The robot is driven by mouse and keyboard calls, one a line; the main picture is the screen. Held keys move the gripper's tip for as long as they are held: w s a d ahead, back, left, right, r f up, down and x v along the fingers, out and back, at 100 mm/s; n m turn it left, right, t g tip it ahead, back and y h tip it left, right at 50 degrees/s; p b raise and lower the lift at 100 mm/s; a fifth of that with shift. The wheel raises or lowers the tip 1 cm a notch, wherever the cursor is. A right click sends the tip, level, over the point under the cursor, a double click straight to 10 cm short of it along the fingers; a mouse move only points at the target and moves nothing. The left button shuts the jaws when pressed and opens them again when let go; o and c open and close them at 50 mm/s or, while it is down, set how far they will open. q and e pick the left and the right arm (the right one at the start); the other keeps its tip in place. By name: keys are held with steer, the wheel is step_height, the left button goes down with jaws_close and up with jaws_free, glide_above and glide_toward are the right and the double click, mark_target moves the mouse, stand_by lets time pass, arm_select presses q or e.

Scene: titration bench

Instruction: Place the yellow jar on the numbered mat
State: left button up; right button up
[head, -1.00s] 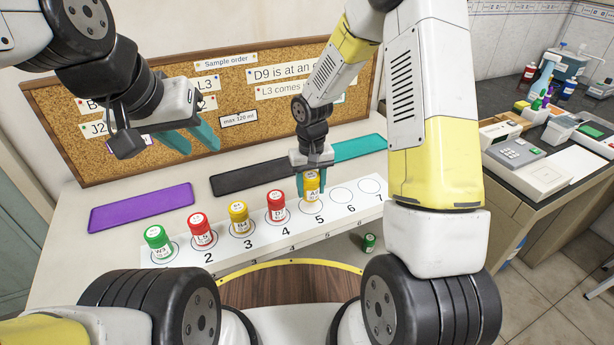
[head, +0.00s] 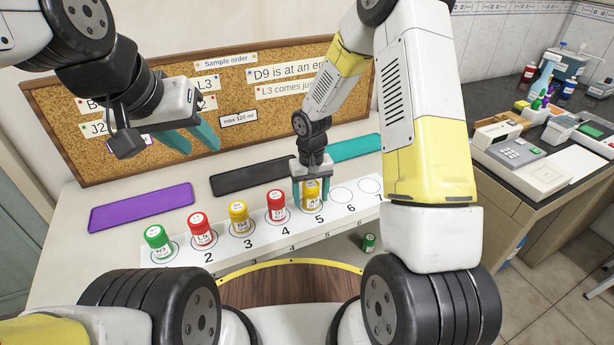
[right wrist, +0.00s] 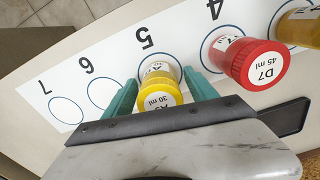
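The yellow jar (head: 312,196), its lid marked 30 ml in the right wrist view (right wrist: 158,92), stands upright on circle 5 of the white numbered mat (head: 340,213). My right gripper (head: 312,192) is around this jar from above. Its teal fingers (right wrist: 162,97) stand apart on both sides of the jar, with narrow gaps showing. My left gripper (head: 190,138) is open and empty, raised at the left in front of the corkboard.
A green jar (head: 158,240), red jar (head: 202,230), second yellow jar (head: 239,217) and red D7 jar (head: 276,205) stand on circles 1 to 4. Circles 6 and 7 are empty. Purple (head: 140,207), black and teal strips lie behind.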

step_height(320, 180, up, 12)
steer(key=shift+f, duration=0.1)
steer(key=s+d+r+t+y, duration=0.1)
steer(key=s+d+r+t, duration=0.2)
steer(key=s+r, duration=0.7)
steer(key=s+d+r+m+t+y, duration=0.1)
steer(key=s+d+r+t, duration=0.2)
steer(key=s+r, duration=0.7)
steer(key=shift+s+d+r+m, duration=0.2)
steer(key=shift+d+r+m, duration=0.1)
steer(key=shift+d+r, duration=0.5)
steer(key=shift+d+f, duration=0.1)
steer(key=shift+f, duration=0.05)
